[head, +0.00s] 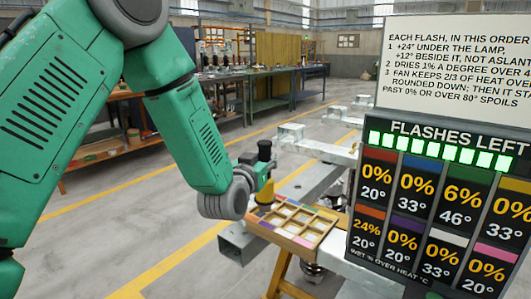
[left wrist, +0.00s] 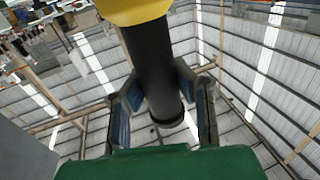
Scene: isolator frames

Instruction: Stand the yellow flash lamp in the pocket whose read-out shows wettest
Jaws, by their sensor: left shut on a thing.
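My left gripper (head: 260,174) is shut on the black handle of the yellow flash lamp (head: 265,194). The lamp is roughly upright, yellow head down, at the far left part of the wooden pocket tray (head: 312,237); I cannot tell whether it touches. In the left wrist view the fingers (left wrist: 165,105) close around the black handle, with the lamp's yellow head (left wrist: 134,9) at the top. The read-out board (head: 440,205) shows orange 24% at 20°, green 6% at 46°, and the other colours 0%. My right gripper is not in view.
A white rule sign (head: 455,70) stands above the board, at the right. The tray rests on a wooden stand beside grey metal beams (head: 318,150). Workbenches (head: 285,80) stand at the back. The floor left of the tray is clear.

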